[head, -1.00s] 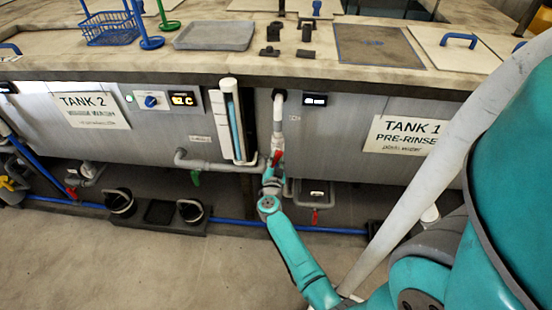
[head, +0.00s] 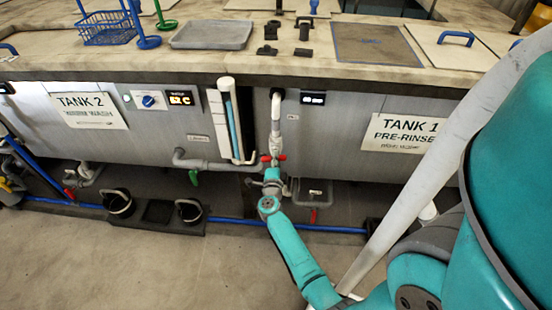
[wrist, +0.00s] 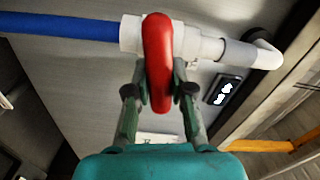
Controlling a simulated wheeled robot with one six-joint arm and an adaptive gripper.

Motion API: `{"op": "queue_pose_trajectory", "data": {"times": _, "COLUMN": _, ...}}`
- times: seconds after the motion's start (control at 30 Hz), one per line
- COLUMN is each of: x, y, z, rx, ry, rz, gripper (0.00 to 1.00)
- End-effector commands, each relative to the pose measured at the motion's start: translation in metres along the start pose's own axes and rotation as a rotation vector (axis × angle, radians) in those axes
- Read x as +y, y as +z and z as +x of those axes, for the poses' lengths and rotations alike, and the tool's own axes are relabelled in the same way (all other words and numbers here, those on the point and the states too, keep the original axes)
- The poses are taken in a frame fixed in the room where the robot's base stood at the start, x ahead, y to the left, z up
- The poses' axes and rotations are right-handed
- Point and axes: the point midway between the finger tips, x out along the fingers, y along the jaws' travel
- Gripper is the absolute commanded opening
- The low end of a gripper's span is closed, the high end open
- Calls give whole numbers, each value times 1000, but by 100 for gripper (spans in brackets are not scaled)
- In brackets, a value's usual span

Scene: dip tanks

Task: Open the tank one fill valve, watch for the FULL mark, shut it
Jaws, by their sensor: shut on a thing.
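The red valve handle (head: 281,157) sits on the white fill pipe (head: 276,112) on the tank front, left of the TANK 1 PRE-RINSE sign (head: 405,133). The handle now lies crosswise to the pipe. In the wrist view the red handle (wrist: 158,50) stands across the white valve body (wrist: 187,40), with a blue pipe (wrist: 60,26) joined to it. My gripper (wrist: 160,92) is shut on the handle; in the head view my gripper (head: 272,172) is at the pipe's lower end. A white-framed gauge (head: 230,120) with a blue column stands left of the pipe; its marks are unreadable.
A small dark display (head: 313,99) sits right of the pipe; its text is unreadable. A grey pipe with a green handle (head: 194,177) lies to the left. Another red handle (head: 313,216) hangs low to the right. Two dark buckets stand on the floor at left.

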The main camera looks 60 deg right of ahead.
Motion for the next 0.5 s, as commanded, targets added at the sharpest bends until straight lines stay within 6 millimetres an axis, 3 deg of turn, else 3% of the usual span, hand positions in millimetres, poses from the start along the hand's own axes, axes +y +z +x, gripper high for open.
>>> {"op": "queue_pose_trajectory", "data": {"times": 0.5, "x": 3, "y": 0, "z": 0, "rx": 2, "ry": 1, "rz": 217, "gripper": 0}}
